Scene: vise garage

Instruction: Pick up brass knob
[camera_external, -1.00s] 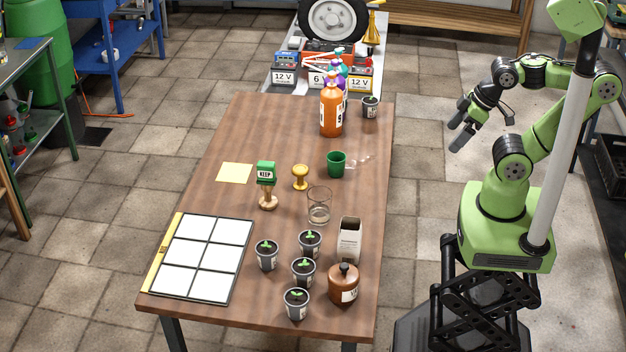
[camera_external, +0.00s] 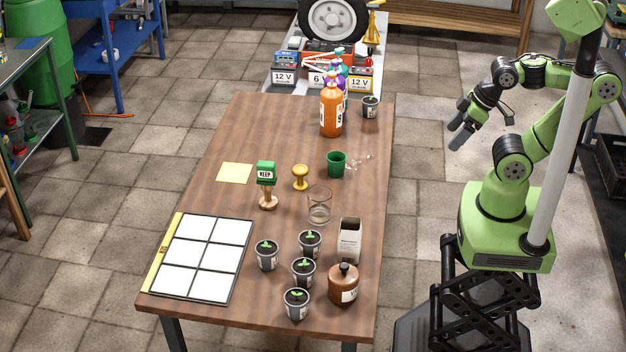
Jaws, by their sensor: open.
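The brass knob (camera_external: 300,177) stands upright near the middle of the wooden table (camera_external: 215,205). It has a round flat top on a narrower stem. It stands right of the stamp with the green KEEP label (camera_external: 267,185), behind the clear glass (camera_external: 318,206) and left of the green cup (camera_external: 336,164). My gripper (camera_external: 455,132) is open and empty. It hangs off the right side of the table, well apart from the knob.
An orange bottle (camera_external: 331,112) and other bottles stand at the table's far end, near a dark pot (camera_external: 370,107). A white-tiled tray (camera_external: 245,262) lies near left; a yellow sheet (camera_external: 234,172) lies flat.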

